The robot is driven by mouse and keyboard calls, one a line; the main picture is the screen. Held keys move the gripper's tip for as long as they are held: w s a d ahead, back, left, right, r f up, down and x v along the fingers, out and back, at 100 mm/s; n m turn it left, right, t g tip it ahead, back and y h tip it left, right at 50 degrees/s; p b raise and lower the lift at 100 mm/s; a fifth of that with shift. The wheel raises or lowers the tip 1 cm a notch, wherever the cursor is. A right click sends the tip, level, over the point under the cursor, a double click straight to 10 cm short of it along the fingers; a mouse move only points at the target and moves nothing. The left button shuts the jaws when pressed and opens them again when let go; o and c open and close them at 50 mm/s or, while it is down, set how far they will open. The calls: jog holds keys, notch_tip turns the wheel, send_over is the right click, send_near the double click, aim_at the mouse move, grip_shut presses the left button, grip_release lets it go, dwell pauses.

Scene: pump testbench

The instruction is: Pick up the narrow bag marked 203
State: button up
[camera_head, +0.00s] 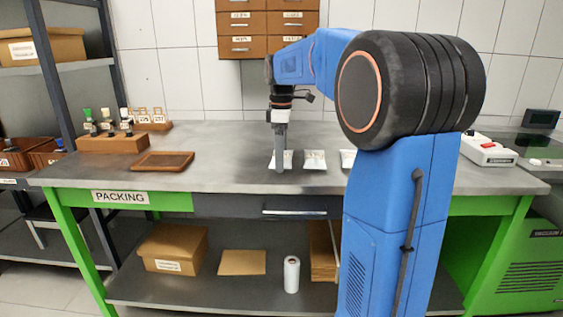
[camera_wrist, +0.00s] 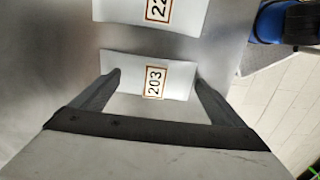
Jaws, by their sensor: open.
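My gripper (camera_wrist: 157,82) is open, with one finger near each end of this bag. I cannot tell whether the fingers touch it. In the head view my gripper (camera_head: 281,168) points down over the bench, in front of a white bag (camera_head: 288,158) that it partly hides.
Another white bag (camera_wrist: 188,12) with a label starting 22 lies beside it. In the head view a white bag (camera_head: 315,160) lies to the right, and another (camera_head: 347,158) is partly hidden by my arm. A brown tray (camera_head: 163,161) and a bottle rack (camera_head: 112,143) stand left.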

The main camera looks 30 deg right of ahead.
jog(key=shift+c, duration=0.6)
jog(key=c, duration=1.2)
jog(key=shift+o, duration=0.2)
